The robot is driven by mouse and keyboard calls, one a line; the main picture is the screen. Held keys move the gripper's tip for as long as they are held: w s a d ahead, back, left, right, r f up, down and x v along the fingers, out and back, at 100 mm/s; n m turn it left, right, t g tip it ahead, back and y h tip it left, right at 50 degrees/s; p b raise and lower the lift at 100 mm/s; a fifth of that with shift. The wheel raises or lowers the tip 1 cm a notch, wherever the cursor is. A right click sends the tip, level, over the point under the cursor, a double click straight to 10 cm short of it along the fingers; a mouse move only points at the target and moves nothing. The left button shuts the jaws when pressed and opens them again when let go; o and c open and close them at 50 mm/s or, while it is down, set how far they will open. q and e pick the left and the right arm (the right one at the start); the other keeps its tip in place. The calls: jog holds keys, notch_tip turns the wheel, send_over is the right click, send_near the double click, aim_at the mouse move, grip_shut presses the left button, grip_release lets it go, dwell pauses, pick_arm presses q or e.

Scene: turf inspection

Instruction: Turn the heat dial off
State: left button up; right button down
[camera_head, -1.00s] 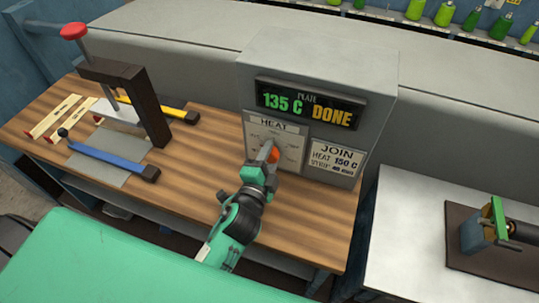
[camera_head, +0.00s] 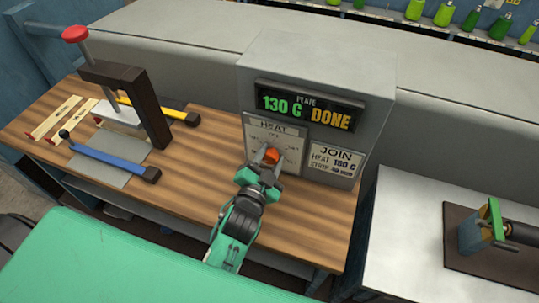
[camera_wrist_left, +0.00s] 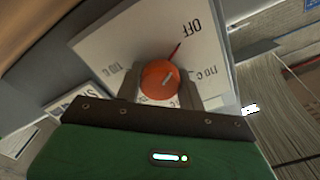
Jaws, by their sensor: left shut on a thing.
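The heat dial is an orange knob (camera_head: 271,156) on a white HEAT panel (camera_head: 262,130) on the front of the grey control box. My left gripper (camera_head: 265,158) is shut on the knob. In the left wrist view, the orange knob (camera_wrist_left: 160,80) sits between the two fingers of my left gripper (camera_wrist_left: 160,88). A thin red line runs from the knob towards the printed word OFF (camera_wrist_left: 190,27). The fingers hide part of the panel's printing. My right gripper is not in view.
The box's display (camera_head: 308,106) reads 130 C and DONE. A press (camera_head: 125,92) with blue and yellow bars stands on the wooden bench (camera_head: 205,165) to the left. A white table (camera_head: 400,225) is at right.

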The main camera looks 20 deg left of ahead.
pick_arm(q)
jog(key=shift+r, duration=0.4)
jog(key=o, duration=0.8)
jog(key=shift+o, duration=0.9)
jog(key=shift+f, duration=0.2)
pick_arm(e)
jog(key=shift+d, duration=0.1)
pick_arm(q)
jog(key=shift+s+f, duration=0.2)
jog(key=shift+s, duration=0.4)
jog(key=s+b, duration=0.3)
jog(key=s, duration=0.9)
jog(key=shift+s+a+r, duration=0.2)
jog(key=shift+s+r, duration=0.05)
jog(key=shift+s, duration=0.05)
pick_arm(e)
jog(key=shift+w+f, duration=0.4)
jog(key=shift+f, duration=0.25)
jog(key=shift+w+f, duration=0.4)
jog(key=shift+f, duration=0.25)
